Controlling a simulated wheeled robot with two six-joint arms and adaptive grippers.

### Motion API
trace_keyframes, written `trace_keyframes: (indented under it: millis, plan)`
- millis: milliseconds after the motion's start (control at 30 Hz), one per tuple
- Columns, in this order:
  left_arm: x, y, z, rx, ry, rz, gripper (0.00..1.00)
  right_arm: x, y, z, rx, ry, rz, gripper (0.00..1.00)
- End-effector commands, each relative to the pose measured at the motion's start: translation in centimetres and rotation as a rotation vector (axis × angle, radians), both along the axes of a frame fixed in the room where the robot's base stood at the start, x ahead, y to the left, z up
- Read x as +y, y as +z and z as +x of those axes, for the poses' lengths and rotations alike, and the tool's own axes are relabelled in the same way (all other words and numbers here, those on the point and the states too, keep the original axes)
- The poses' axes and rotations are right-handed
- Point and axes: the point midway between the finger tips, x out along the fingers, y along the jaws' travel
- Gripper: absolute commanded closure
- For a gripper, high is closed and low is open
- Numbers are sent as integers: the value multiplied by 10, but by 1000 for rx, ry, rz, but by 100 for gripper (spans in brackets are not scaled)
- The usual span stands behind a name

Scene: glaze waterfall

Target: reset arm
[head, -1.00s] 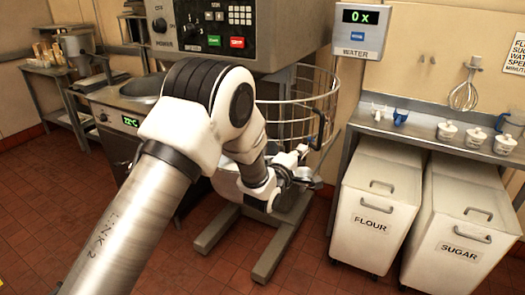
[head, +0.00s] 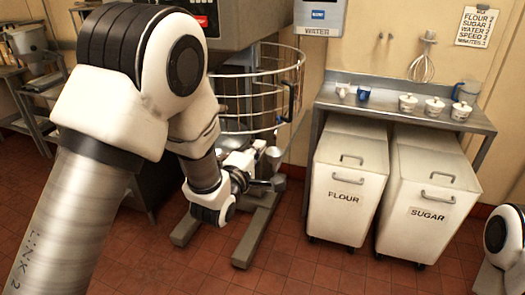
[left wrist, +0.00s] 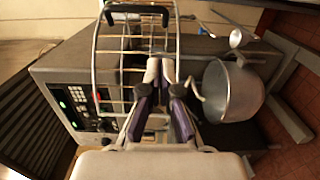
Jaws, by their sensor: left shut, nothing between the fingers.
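My left arm comes in from the left in the head view and reaches toward the mixer's wire guard. My left gripper (head: 268,163) is at its far end, small and partly blurred, in front of the mixer's lower part. In the left wrist view the left gripper (left wrist: 160,75) has its fingers together with nothing between them. They overlap the wire guard in the picture; I cannot tell whether they touch it. My right gripper is not in view; only a white and black part of my right arm shows at the right edge.
The mixer's wire guard (head: 262,85) stands behind the gripper. A metal bowl (left wrist: 233,92) is to the right of the fingers. The flour bin (head: 345,188) and sugar bin (head: 428,200) stand under a metal shelf (head: 400,107). The tiled floor in front is clear.

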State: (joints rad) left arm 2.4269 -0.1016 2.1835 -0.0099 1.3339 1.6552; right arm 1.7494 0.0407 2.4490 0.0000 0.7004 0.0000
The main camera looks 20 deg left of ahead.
Motion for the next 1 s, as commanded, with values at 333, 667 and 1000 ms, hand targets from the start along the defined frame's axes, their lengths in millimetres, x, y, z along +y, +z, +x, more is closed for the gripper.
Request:
trace_keyframes:
  millis: [333, 667, 1000]
  plan:
    - [8, -96, -18, 176, 19, -17, 100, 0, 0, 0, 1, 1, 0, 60]
    - [39, -336, -190, 868, -57, 298, 100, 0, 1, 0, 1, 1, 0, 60]
    - [45, -394, -380, 1236, -980, 1091, 100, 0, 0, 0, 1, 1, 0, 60]
